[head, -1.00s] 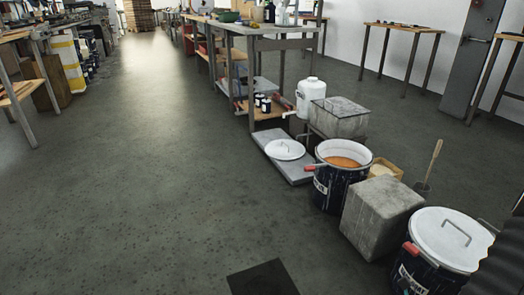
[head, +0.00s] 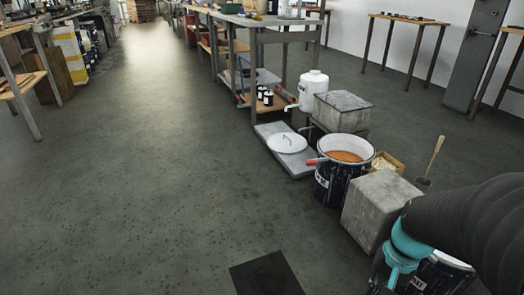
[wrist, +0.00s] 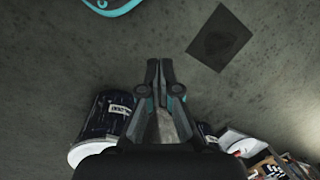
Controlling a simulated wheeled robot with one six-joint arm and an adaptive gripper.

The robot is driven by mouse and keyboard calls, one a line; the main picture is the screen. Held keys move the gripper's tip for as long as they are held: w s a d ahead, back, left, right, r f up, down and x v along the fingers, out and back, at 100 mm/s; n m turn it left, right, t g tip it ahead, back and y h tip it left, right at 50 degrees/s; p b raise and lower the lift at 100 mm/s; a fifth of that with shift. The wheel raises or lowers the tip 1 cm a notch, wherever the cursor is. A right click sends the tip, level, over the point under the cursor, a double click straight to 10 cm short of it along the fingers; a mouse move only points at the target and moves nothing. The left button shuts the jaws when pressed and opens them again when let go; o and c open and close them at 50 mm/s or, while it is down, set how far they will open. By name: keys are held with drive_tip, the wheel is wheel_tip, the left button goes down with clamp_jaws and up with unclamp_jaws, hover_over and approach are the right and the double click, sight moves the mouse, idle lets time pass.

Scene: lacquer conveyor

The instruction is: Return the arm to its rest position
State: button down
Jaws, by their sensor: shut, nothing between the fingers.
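My gripper (wrist: 159,72) shows in the wrist view with its two fingers together and nothing between them. It hangs above the dark concrete floor, with a dark blue bucket to its left (wrist: 105,117). In the head view my arm, with a black sleeve and a teal joint, comes in from the right edge. It covers most of the nearest bucket (head: 447,262). The gripper's fingers are not visible in the head view.
An open bucket of orange liquid (head: 346,157) and a grey block (head: 378,205) stand left of my arm. A white lid (head: 287,142) lies on a grey slab. A dark square (head: 266,273) lies on the floor.

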drive_tip(key=a+r+n+t+h, duration=0.1)
drive_tip(key=a+r+n+t, duration=0.2)
drive_tip(key=r, duration=0.4)
drive_tip(key=s+a+r+n+t+h+p, duration=0.1)
drive_tip(key=a+r+n+t, duration=0.1)
drive_tip(key=a+r, duration=0.3)
wheel_tip(320, 180, up, 4)
drive_tip(key=shift+s+a+f+n+t, duration=0.2)
drive_tip(key=shift+n+t, duration=0.2)
drive_tip(key=shift+n, duration=0.3)
